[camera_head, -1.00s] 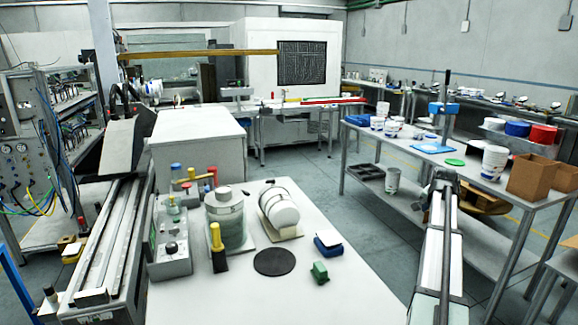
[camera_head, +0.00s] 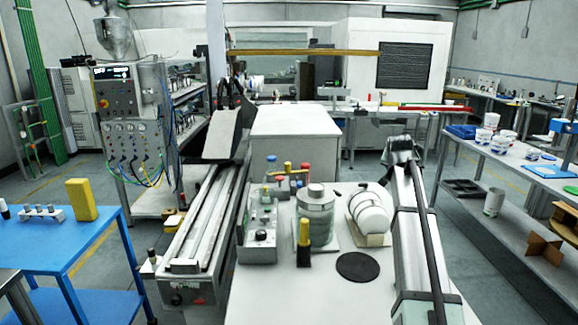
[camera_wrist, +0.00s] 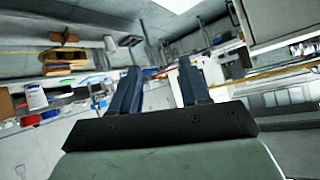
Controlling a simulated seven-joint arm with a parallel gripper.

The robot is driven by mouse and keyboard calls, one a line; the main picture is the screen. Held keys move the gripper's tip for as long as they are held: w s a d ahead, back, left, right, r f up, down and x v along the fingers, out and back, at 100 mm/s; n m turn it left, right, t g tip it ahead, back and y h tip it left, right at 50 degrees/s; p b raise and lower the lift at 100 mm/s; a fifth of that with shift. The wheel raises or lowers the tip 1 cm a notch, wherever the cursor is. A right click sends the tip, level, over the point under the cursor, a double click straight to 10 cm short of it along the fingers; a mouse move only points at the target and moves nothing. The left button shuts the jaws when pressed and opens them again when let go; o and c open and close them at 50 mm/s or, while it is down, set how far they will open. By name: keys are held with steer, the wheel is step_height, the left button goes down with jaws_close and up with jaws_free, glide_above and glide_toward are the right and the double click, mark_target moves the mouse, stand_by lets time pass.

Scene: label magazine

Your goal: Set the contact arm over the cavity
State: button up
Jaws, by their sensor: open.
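A grey control box (camera_head: 262,232) with a dial stands on the white table, with red, yellow and blue-topped parts (camera_head: 292,174) just behind it. Beside it a clear-walled cylinder (camera_head: 315,222) with a round lid stands upright. A white drum (camera_head: 371,213) lies tilted on a stand to its right. I cannot tell which part is the contact arm or the cavity. My gripper (camera_wrist: 158,82) shows two dark blue fingers spread apart with nothing between them. In the head view my arm reaches along the table's right side, apart from these things.
A yellow-handled brush (camera_head: 304,240) stands in front of the cylinder. A black disc (camera_head: 358,266) lies flat nearby. The front of the white table (camera_head: 290,300) is clear. A blue table (camera_head: 60,245) stands at left, and a rail machine (camera_head: 195,225) runs beside the white table.

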steer(key=a+r+t+h, duration=0.2)
steer(key=a+r+h, duration=0.15)
steer(key=a, duration=1.75)
steer(key=a+r+t+h, duration=0.2)
steer(key=a+r+h, duration=0.15)
steer(key=a, duration=1.65)
glide_toward(286, 165)
steer(key=x, duration=0.3)
steer(key=shift+m, duration=0.4)
steer(key=shift+x, duration=4)
steer(key=shift+c, duration=0.4)
jaws_close()
